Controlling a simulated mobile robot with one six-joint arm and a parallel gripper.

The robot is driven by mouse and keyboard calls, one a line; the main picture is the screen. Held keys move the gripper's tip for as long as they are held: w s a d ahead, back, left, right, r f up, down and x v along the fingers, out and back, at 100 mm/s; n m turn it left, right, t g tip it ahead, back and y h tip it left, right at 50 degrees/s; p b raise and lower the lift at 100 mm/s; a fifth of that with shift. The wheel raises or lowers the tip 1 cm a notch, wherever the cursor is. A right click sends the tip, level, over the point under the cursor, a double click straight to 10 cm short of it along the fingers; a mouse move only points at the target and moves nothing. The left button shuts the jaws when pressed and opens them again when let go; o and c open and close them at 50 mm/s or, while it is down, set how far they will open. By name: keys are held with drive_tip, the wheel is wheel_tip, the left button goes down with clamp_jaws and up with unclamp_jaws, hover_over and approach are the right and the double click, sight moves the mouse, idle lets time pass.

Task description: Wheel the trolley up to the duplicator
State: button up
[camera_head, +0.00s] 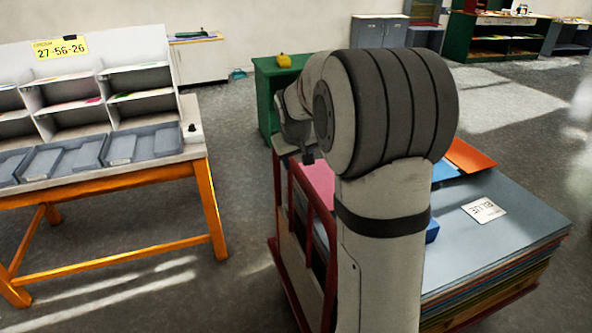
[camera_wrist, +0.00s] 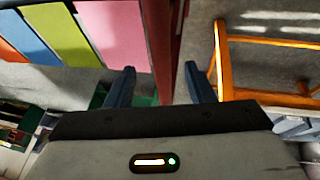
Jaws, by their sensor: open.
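The trolley (camera_head: 331,255) has a dark red frame and stands at the lower right of the head view, carrying a thick stack of coloured sheets (camera_head: 515,245). My arm hides much of its middle. My gripper (camera_wrist: 160,85) is open, its two dark fingers apart. In the wrist view the trolley's red bar (camera_wrist: 162,35) shows between the fingers; no contact is visible. In the head view my gripper (camera_head: 306,150) is at the trolley's red end rail, partly hidden by my arm. I cannot pick out the duplicator with certainty.
An orange-legged table (camera_head: 215,220) with a white pigeonhole rack (camera_head: 110,95) and grey trays (camera_head: 85,152) stands left, with floor between it and the trolley. A green cabinet (camera_head: 266,100) with a yellow object (camera_head: 284,61) stands behind. More cabinets line the back; open floor (camera_head: 500,105) lies right.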

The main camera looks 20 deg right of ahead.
sight(298, 171)
drive_tip(key=x, duration=0.6)
drive_tip(key=shift+w+f, duration=0.1)
drive_tip(key=shift+f, duration=0.05)
clamp_jaws()
idle(0.4)
